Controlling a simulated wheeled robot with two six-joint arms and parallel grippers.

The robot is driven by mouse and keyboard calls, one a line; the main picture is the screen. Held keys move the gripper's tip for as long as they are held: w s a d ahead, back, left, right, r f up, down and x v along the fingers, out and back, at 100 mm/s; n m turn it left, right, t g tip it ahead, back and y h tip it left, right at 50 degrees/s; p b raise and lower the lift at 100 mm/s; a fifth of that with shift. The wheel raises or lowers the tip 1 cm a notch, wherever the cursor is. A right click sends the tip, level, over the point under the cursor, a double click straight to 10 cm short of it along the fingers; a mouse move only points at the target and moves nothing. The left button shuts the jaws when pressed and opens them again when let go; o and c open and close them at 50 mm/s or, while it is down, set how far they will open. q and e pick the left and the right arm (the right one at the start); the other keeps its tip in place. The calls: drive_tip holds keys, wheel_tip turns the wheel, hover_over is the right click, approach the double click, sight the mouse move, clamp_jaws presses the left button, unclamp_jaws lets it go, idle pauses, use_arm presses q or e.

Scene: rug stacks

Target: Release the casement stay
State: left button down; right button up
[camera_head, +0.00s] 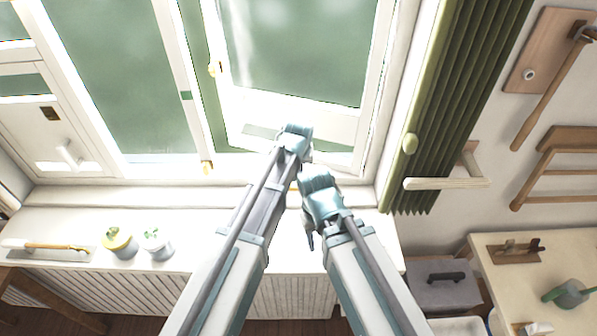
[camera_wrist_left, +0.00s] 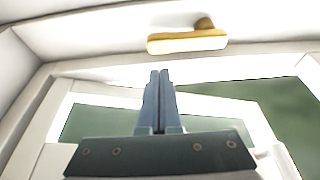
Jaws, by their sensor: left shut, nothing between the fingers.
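The casement window (camera_head: 290,108) stands above the white sill. In the left wrist view, a short brass-yellow bar with a brown round knob (camera_wrist_left: 187,40), which looks like the casement stay, lies against the white frame. My left gripper (camera_wrist_left: 159,75) is shut and empty, its tips below the bar in the picture and apart from it. In the head view my left gripper (camera_head: 294,143) is in front of the lower window frame, and the arms largely hide the stay. My right gripper (camera_head: 320,190) is just below and right of it; its fingers are not clear.
A green curtain (camera_head: 455,90) hangs at right. A white bracket (camera_head: 445,183) juts from the wall. The sill between the pots and my arms is clear.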

use_arm(q)
drive_tip(key=b+x, duration=0.5)
drive_tip(key=x, duration=0.2)
drive_tip(key=shift+b, duration=0.35)
use_arm(e)
wheel_tip(320, 180, down, 7)
drive_tip(key=shift+r, duration=0.15)
drive_tip(key=shift+r, duration=0.1)
